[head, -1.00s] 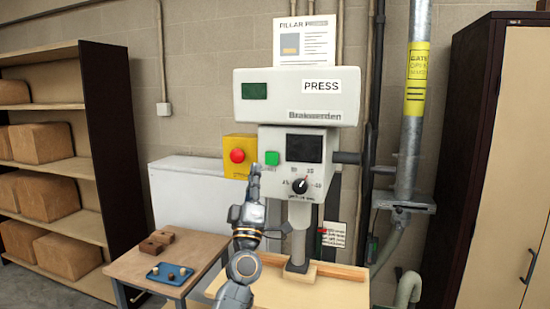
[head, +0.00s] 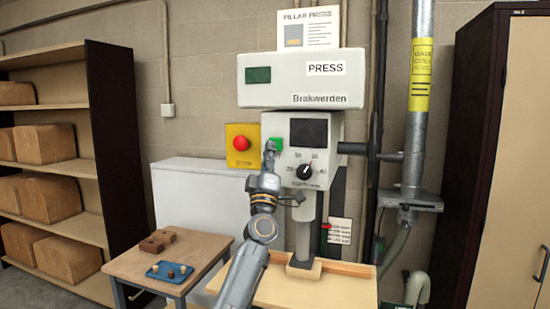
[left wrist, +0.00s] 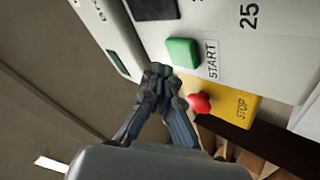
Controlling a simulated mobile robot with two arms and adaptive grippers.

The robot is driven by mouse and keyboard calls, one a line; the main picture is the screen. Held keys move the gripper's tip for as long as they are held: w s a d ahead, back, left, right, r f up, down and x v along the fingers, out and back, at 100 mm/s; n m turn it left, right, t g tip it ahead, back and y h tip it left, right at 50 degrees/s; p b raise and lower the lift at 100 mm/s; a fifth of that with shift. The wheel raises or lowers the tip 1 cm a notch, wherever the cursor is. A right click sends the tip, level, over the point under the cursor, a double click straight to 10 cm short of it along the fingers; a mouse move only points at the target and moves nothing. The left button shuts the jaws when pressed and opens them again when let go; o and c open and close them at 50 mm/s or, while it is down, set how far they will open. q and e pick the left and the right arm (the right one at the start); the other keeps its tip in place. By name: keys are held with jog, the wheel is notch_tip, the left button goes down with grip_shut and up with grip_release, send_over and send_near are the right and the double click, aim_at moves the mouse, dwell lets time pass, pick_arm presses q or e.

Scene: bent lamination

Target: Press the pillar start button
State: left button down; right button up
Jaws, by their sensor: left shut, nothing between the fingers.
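The pillar press has a white control head with a green start button (head: 278,143). In the left wrist view the green button (left wrist: 183,52) has a START label beside it. My left gripper (head: 269,149) is shut and empty, with its fingertips in front of the button's left part, covering some of it. In the left wrist view the shut fingertips (left wrist: 158,72) are just beside the button's edge. I cannot tell whether they touch it. My right gripper is in neither view.
A red stop button (head: 241,143) on a yellow box is just left of the start button. A black dial (head: 305,171) is below the display. A small table (head: 205,253) with a blue tray (head: 170,271) stands at the lower left.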

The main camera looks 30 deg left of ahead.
pick_arm(q)
jog(key=shift+w+a, duration=0.1)
jog(key=shift+w, duration=0.25)
dwell(1.2)
jog(key=shift+w+a+b, duration=0.1)
jog(key=shift+w+b, duration=0.35)
jog(key=shift+b, duration=0.15)
jog(key=shift+w+a+b, duration=0.1)
jog(key=shift+w+b, duration=0.35)
jog(key=shift+b, duration=0.2)
dwell(0.5)
jog(key=shift+r, duration=0.1)
jog(key=shift+s+d+p, duration=0.2)
jog(key=shift+s+p, duration=0.7)
jog(key=shift+p, duration=0.25)
